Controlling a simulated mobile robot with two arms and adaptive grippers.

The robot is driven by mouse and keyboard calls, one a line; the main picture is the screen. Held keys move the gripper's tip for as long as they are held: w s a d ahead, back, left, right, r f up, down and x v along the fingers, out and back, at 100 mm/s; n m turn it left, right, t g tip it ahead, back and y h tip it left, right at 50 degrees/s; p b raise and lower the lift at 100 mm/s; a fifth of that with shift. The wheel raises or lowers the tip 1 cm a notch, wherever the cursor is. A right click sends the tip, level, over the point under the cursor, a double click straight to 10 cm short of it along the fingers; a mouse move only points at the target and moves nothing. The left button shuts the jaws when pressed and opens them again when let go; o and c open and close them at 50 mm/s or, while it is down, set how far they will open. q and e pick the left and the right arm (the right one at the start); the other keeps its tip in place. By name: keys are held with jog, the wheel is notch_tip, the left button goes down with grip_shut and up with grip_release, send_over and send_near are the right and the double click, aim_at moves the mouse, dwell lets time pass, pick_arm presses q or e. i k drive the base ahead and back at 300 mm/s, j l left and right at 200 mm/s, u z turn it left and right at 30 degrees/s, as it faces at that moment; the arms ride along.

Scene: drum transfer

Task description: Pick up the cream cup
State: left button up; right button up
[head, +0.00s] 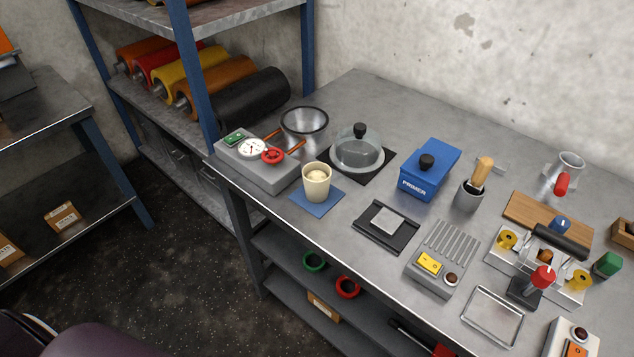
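The cream cup (316,184) stands upright on a blue square mat (330,203) near the left front edge of the metal workbench (352,88). Something pale and rounded shows inside the cup's mouth. Neither of my grippers shows in the head view, and nothing touches the cup from above.
A grey box with a gauge and red valve (272,155) stands close left of the cup. A metal bowl (304,122), a glass dome (358,150) and a blue primer box (430,170) are behind and right. A black tray (370,236) lies to the front right.

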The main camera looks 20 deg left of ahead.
aim_at(316, 176)
jog(key=u, duration=0.55)
jog(key=k+l+u, duration=0.15)
jog(key=l+u, duration=0.15)
jog(key=u, duration=0.2)
jog(key=k+l+u, duration=0.15)
jog(key=u, duration=0.3)
jog(key=k+l+u, duration=0.2)
jog(key=u, duration=0.3)
jog(key=k+l, duration=0.1)
